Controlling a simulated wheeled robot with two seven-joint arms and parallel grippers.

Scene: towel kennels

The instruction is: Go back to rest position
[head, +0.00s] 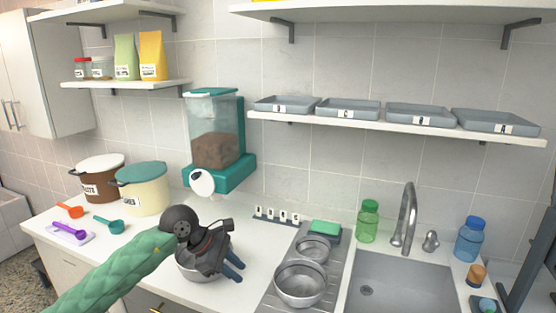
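My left gripper (233,265) is over the counter, at the end of the green padded arm that comes in from the lower left. Its two blue fingers point right and down and look slightly apart, with nothing visible between them. A metal bowl (190,271) stands on the counter behind and below the gripper, partly hidden by it. I cannot tell whether they touch. My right gripper is not in view.
Metal bowls (299,284) stand on the drainboard beside the sink (390,290). A teal dispenser (213,140) hangs on the wall. Brown (103,185) and cream (145,195) bins and several scoops are at the left. Grey trays (347,110) line the shelf.

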